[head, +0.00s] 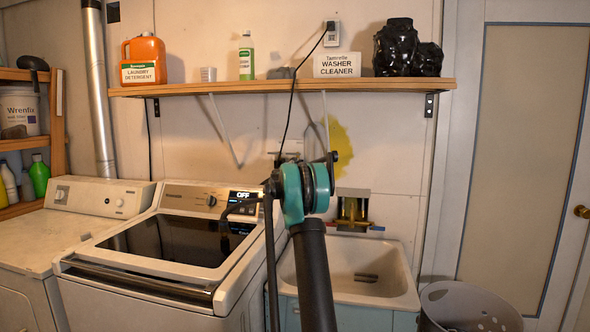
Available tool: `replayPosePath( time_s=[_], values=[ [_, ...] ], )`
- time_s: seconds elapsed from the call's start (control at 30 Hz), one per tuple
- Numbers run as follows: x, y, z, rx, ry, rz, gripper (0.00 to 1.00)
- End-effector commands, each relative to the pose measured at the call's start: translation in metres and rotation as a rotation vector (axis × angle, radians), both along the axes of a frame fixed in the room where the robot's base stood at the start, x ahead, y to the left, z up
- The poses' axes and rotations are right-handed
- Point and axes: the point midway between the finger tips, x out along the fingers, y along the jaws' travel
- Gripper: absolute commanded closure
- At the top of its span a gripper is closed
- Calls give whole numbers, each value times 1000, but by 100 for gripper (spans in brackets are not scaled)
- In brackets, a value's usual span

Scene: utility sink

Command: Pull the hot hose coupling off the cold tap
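My arm rises through the middle of the head view, and its teal and black joint covers much of the wall behind the sink. I cannot make out my gripper; it seems hidden behind that joint. Small grey and black fittings (290,156) show on the wall just above the joint. I cannot tell which of them is a tap or a hose coupling. A brass-coloured fixture (352,208) stands at the back of the sink (400,289), with small red and blue marks near its base. A dark curved piece (236,208) hangs over the washer; I cannot tell what it is.
The washer (135,296) stands left of the sink, its display reading OFF. A wooden shelf (230,88) with bottles and a sign runs above. A grey basket (470,308) stands right of the sink. A black cord (291,108) hangs from the wall outlet.

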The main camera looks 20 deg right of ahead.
Motion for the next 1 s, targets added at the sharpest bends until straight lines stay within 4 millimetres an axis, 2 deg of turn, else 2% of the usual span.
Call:
replayPosePath(
  time_s=[0.73, 1.0],
  values=[
    [0, 0, 0, 0, 0, 0, 52],
    [0, 0, 0, 0, 0, 0, 84]
  ],
)
